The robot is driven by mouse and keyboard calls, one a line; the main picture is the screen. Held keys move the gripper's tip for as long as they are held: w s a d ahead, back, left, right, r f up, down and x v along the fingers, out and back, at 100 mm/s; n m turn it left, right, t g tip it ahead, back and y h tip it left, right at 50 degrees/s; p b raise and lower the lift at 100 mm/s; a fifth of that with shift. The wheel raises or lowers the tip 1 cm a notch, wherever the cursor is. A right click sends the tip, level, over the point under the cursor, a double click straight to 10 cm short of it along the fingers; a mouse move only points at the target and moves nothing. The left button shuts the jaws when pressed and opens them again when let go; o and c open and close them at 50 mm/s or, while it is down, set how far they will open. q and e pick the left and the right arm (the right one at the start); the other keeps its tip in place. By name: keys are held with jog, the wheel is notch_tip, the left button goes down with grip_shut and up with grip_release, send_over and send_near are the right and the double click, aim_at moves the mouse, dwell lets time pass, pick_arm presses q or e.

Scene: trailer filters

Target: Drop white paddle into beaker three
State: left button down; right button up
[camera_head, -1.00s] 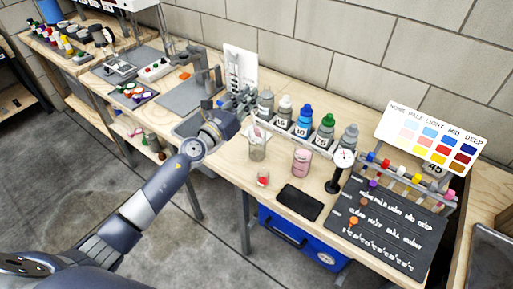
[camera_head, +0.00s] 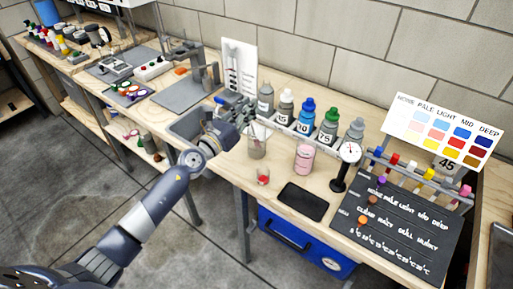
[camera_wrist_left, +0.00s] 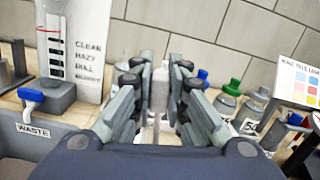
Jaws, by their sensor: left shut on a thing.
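My left gripper (camera_head: 246,108) is over the bench, beside and just above a clear beaker (camera_head: 257,147). In the left wrist view the gripper (camera_wrist_left: 160,95) is shut on a slim white piece, the white paddle (camera_wrist_left: 160,82), which stands upright between the fingers. In the head view a white bit shows above the beaker's rim, but I cannot tell whether the paddle's lower end is inside. A beaker of pink liquid (camera_head: 304,158) stands to the right. I cannot read which beaker is three. My right gripper is out of view.
Several capped bottles (camera_head: 328,125) stand in a row behind the beakers. A dial gauge (camera_head: 347,153), a black pad (camera_head: 303,201) and a small red-filled cup (camera_head: 263,176) are near. A waste basin (camera_wrist_left: 45,140) lies left, with a dark label board (camera_head: 400,225) at right.

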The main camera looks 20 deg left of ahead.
pick_arm(q)
jog(key=shift+f, duration=0.15)
jog(key=c, duration=1.5)
grip_release()
jog(key=v, duration=1.2)
